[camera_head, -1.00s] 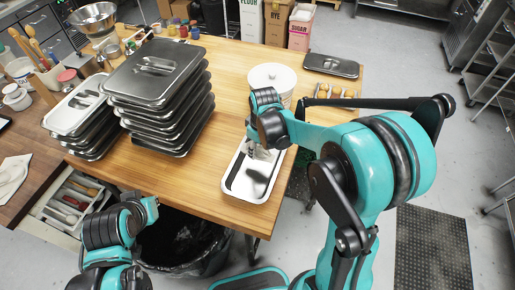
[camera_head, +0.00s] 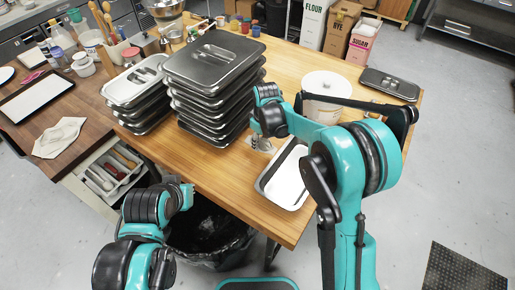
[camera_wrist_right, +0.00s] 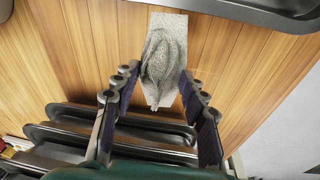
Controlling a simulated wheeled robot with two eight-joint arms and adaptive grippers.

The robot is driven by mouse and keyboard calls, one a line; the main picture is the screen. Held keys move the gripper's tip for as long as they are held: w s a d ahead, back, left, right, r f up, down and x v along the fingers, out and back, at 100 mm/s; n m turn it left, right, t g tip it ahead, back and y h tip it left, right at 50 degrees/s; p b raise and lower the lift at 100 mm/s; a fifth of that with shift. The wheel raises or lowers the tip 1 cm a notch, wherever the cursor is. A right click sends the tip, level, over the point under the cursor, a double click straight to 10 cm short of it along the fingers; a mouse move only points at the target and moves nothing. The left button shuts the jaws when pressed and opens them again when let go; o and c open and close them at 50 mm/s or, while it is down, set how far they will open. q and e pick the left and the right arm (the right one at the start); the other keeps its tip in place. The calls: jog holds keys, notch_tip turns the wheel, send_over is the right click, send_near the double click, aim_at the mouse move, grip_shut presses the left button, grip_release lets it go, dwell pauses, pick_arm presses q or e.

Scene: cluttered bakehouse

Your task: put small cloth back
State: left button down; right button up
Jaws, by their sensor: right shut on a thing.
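The small cloth is grey and speckled, bunched in the middle with a flat end spread out; it shows best in the right wrist view (camera_wrist_right: 165,45). My right gripper (camera_wrist_right: 158,88) is shut on it. In the head view the right gripper (camera_head: 260,137) is above the wooden table, between the stack of dark lidded pans and a shallow metal tray, and mostly hides the cloth. I cannot tell whether the cloth touches the table. My left gripper (camera_head: 186,190) is low in front of the table edge; its fingers do not show clearly.
The shallow tray (camera_head: 285,181) lies near the table's front right corner. The tall pan stack (camera_head: 214,60) stands close left of the right gripper. A white pot (camera_head: 326,88) and a dark lid (camera_head: 389,83) are behind. A pale cloth (camera_head: 59,137) lies on the dark counter at left.

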jog(key=shift+w+a+f, duration=0.35)
jog(key=shift+a+f, duration=0.1)
jog(key=shift+a, duration=0.15)
notch_tip(320, 180, down, 4)
jog(key=shift+f+b, duration=0.1)
jog(key=shift+b, duration=0.45)
jog(key=o, duration=1.3)
